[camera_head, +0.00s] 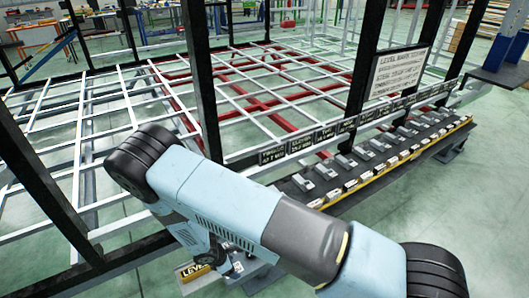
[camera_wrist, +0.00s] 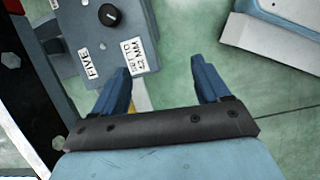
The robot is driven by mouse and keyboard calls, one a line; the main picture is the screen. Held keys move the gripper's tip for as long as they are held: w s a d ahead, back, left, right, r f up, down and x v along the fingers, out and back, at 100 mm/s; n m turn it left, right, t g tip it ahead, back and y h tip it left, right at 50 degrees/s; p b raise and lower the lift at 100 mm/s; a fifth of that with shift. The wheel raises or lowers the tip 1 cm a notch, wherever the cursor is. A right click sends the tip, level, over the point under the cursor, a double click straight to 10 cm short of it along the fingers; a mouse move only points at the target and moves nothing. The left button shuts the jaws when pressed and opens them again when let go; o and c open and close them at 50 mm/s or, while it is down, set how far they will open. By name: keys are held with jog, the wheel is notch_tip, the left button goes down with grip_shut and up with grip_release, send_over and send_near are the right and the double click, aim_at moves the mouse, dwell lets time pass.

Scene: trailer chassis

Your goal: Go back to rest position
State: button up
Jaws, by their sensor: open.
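My gripper (camera_wrist: 162,75) shows in the wrist view with its two blue fingers spread apart and nothing between them. A grey box (camera_wrist: 130,52) with a black knob and white labels, one reading FIVE, lies just beyond the left finger; I cannot tell whether they touch. In the head view my light blue arm reaches across the lower middle, and the gripper is not clearly visible there.
The trailer chassis frame (camera_head: 95,105), white and red bars with black uprights, stands close beyond my arm. A long rack (camera_head: 395,160) of grey devices runs along its right side. A sign (camera_head: 400,72) hangs above it. Green floor (camera_head: 470,215) is open at the right.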

jog(key=w+d+r+m+y, duration=0.1)
jog(key=w+r+m, duration=0.2)
jog(key=w+r, duration=0.55)
jog(key=w+d+r+m, duration=0.1)
jog(key=w+r+m, duration=0.2)
jog(key=r, duration=1.1)
jog(key=w+d+r+m, duration=0.1)
jog(key=d+r+m, duration=0.1)
jog(key=d+r, duration=0.35)
jog(key=w+d+r+m+y, duration=0.1)
jog(key=d+r+m, duration=0.1)
jog(key=r, duration=0.7)
jog(key=w+d+r+m, duration=0.1)
jog(key=d+r+m, duration=0.1)
jog(key=d+r, duration=0.35)
jog(key=s+d+r+m+t+y, duration=0.1)
jog(key=s+d+r+m, duration=0.25)
jog(key=d+r, duration=0.4)
jog(key=s+d+r+m, duration=0.2)
jog(key=s+d+r, duration=0.25)
jog(key=r, duration=0.55)
jog(key=s+d+r+m+t, duration=0.1)
jog(key=s+d+r, duration=0.3)
jog(key=s, duration=0.4)
jog(key=s+d+r+m+t, duration=0.1)
jog(key=s+d+r+m, duration=0.3)
jog(key=s, duration=0.4)
jog(key=shift+s+d+r+y, duration=0.15)
jog(key=shift+d+r+y, duration=0.15)
jog(key=shift+d+r, duration=0.3)
